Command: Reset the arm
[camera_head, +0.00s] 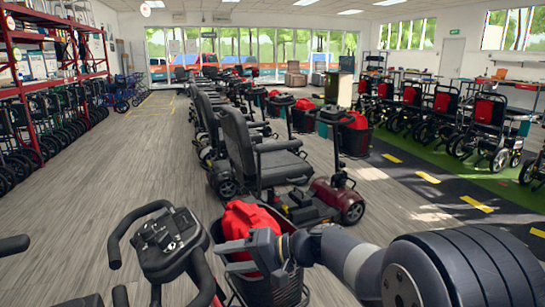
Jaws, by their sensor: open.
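My gripper (238,251) is at the lower centre of the head view, its jaws open and pointing left. My arm reaches to it from the lower right corner. The gripper is in front of a black basket (262,292) with a red bag (243,218) in it. It hides part of both; I cannot tell whether it touches them. No held thing is visible between the fingers.
A scooter's handlebar console (166,243) stands close at lower left, beside the basket. A row of scooters with grey seats (262,150) runs back from the centre. Red racks (40,85) hold wheelchairs at left. The wooden floor (125,160) at left is clear.

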